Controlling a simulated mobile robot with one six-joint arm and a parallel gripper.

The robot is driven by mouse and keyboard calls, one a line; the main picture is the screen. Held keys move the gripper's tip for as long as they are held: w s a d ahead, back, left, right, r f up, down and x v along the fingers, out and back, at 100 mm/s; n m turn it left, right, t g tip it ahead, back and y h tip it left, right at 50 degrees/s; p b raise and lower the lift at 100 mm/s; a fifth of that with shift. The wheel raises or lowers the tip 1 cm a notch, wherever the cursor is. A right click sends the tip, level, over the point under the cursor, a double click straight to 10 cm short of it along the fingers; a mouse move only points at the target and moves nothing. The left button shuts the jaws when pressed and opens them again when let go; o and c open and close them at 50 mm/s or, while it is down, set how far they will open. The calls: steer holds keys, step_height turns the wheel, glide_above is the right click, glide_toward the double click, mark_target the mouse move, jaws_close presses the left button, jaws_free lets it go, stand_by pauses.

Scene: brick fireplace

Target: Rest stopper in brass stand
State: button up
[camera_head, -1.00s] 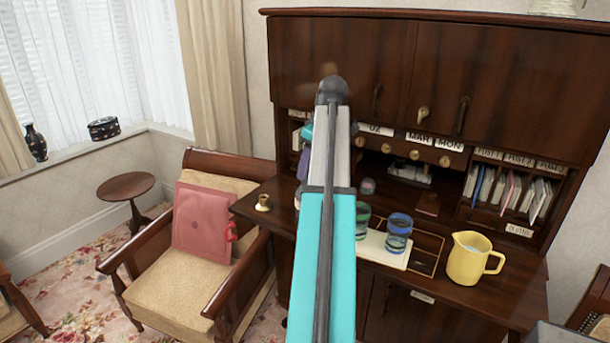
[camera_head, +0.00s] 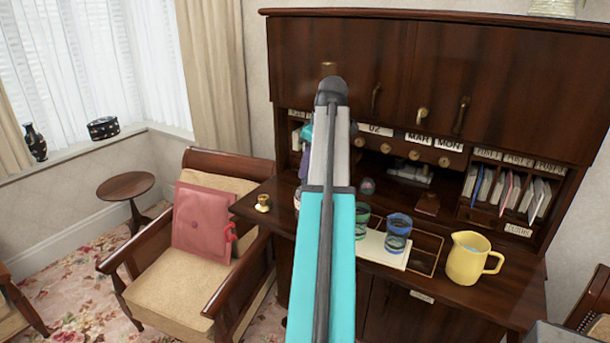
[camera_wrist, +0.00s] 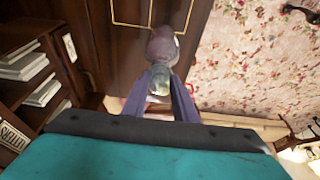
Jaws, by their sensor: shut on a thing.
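My gripper (camera_wrist: 160,84) is shut on a glassy stopper (camera_wrist: 162,50) in the wrist view. The stopper has a rounded, purplish translucent part past the fingertips and a paler, greenish part between them. In the head view my arm hides most of the gripper. Only a purple finger (camera_head: 303,164) shows at the arm's left side, above the desk. The small brass stand (camera_head: 262,203) is upright on the desk's left end, to the left of the gripper and apart from it. I cannot tell whether the stopper touches anything.
A pale tray (camera_head: 384,254) with striped glasses (camera_head: 398,232) stands right of my arm. A yellow jug (camera_head: 468,258) is farther right. Pigeonholes and cabinet doors (camera_head: 500,75) rise behind. An armchair (camera_head: 180,280) stands left. The desk (camera_head: 275,222) around the stand looks clear.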

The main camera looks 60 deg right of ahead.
steer(key=shift+r+p, duration=1.05)
steer(key=shift+r, duration=0.7)
stand_by(1.2)
steer(key=shift+r+p, duration=0.35)
steer(key=shift+r, duration=0.2)
steer(key=shift+w+a, duration=0.1)
steer(key=w+a+f+b, duration=0.1)
steer(key=w+a+f, duration=0.3)
steer(key=w+a, duration=0.8)
steer(key=w+a+f, duration=0.4)
steer(key=w+a, duration=0.7)
steer(key=a, duration=0.3)
steer(key=w+a+f, duration=0.2)
steer(key=a, duration=0.9)
steer(key=w+a+f+b, duration=0.1)
steer(key=w+a+f, duration=0.1)
steer(key=a, duration=0.9)
steer(key=w+a+f, duration=0.2)
steer(key=a, duration=0.9)
